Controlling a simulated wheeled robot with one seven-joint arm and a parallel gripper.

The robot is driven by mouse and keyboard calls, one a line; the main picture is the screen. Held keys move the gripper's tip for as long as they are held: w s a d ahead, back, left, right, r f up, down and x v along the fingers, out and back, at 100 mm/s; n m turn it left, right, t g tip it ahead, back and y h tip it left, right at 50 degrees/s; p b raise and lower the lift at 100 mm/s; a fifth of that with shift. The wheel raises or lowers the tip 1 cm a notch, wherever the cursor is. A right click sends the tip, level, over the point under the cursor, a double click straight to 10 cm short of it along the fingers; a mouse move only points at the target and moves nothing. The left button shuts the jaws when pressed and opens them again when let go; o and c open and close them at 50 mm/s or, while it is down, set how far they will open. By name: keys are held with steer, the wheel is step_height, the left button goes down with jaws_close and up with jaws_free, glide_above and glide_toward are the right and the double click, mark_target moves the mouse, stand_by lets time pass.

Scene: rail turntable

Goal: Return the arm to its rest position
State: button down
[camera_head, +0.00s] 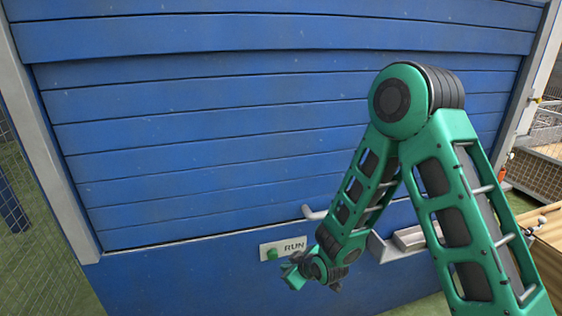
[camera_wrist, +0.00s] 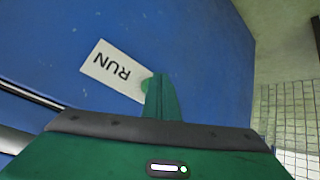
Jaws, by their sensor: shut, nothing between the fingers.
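My green arm is bent at the elbow and reaches down in front of a blue slatted panel (camera_head: 250,120). My gripper (camera_head: 290,272) is near the lower part of the panel, close to a white label reading RUN (camera_head: 293,246) with a green button (camera_head: 272,254) on it. In the wrist view my gripper (camera_wrist: 160,80) is shut and empty, its fingers overlapping the edge of the RUN label (camera_wrist: 108,68). A green round edge, likely the button (camera_wrist: 147,86), is partly hidden behind the fingers. Whether the fingers touch it I cannot tell.
A grey handle (camera_head: 314,213) and a metal ledge (camera_head: 405,242) stick out of the panel by my forearm. A wooden surface (camera_head: 546,240) is at the right edge. Wire mesh fences (camera_head: 540,165) stand at both sides. Green floor (camera_head: 40,270) shows at lower left.

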steer(key=s+d+r+m+g+h, duration=0.15)
steer(key=d+r, duration=0.35)
steer(key=d, duration=0.5)
steer(key=s+d+r+m+h, duration=0.25)
steer(key=d+r, duration=0.25)
steer(key=d, duration=0.4)
steer(key=s+d+r+m+g+h, duration=0.1)
steer(key=s+d+r+m+h, duration=0.3)
steer(key=d, duration=0.6)
steer(key=s+d+r+m+g+y, duration=0.1)
steer(key=s+d+r+m, duration=0.2)
steer(key=s, duration=0.6)
steer(key=s+d+r+m+g+y, duration=0.1)
steer(key=s+d+r+m+g, duration=0.1)
steer(key=s, duration=0.6)
steer(key=s+d+r+m+g+y, duration=0.1)
steer(key=s+d+r+m+g, duration=0.1)
steer(key=s+d+r, duration=0.3)
steer(key=s+r+m, duration=0.1)
steer(key=s, duration=0.3)
steer(key=shift+s+r+m, duration=0.15)
steer(key=shift+s+m, duration=0.2)
steer(key=shift+m, duration=0.05)
steer(key=shift+w+f, duration=0.25)
steer(key=shift+w, duration=0.4)
